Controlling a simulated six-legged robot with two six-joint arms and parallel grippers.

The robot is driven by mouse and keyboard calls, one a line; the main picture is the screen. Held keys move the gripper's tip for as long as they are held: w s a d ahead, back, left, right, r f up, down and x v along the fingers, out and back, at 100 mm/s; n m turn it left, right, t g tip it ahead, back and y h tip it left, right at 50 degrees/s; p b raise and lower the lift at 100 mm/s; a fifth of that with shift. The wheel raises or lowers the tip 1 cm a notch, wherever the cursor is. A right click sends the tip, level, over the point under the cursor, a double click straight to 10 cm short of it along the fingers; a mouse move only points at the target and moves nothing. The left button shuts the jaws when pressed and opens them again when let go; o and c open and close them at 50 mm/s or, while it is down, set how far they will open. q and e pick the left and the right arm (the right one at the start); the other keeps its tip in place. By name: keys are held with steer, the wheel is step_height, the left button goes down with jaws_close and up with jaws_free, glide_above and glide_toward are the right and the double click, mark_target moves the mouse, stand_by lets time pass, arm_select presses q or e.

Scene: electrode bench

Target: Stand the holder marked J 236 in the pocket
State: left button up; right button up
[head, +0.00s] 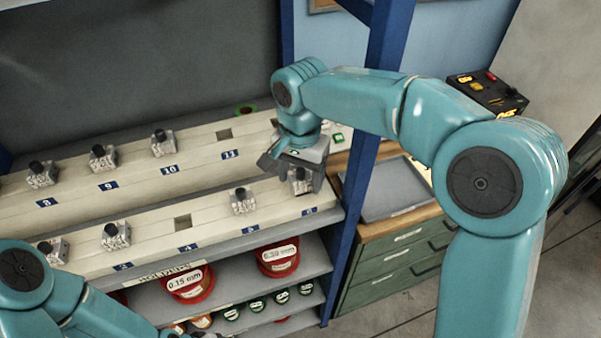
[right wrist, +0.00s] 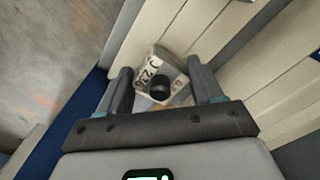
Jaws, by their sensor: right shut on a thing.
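A small pale block-shaped holder with a black round knob (right wrist: 160,88) is between the fingers of my right gripper (right wrist: 163,88) in the right wrist view. Its label reads about J 236, turned sideways. In the head view my right gripper (head: 294,172) points down over the right end of the front row, shut on this holder (head: 301,186), which is partly hidden by the fingers. It is by label 6; I cannot tell whether it sits in a pocket there. An empty square pocket (head: 183,223) shows above label 4, and another (head: 224,134) above label 11. My left gripper is out of view.
Similar holders stand in both rows, such as one above label 5 (head: 244,203) and one above label 10 (head: 163,145). A blue rack post (head: 352,190) is close right of my right gripper. A grey tray (head: 385,190) lies on the drawer cabinet. Red spools (head: 278,262) sit below.

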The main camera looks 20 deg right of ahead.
steer(key=shift+f+b, duration=0.3)
steer(key=shift+f, duration=0.2)
steer(key=o, duration=1)
steer(key=shift+r, duration=0.1)
step_height(320, 180, up, 11)
steer(key=shift+r, duration=0.45)
steer(key=shift+s, duration=0.2)
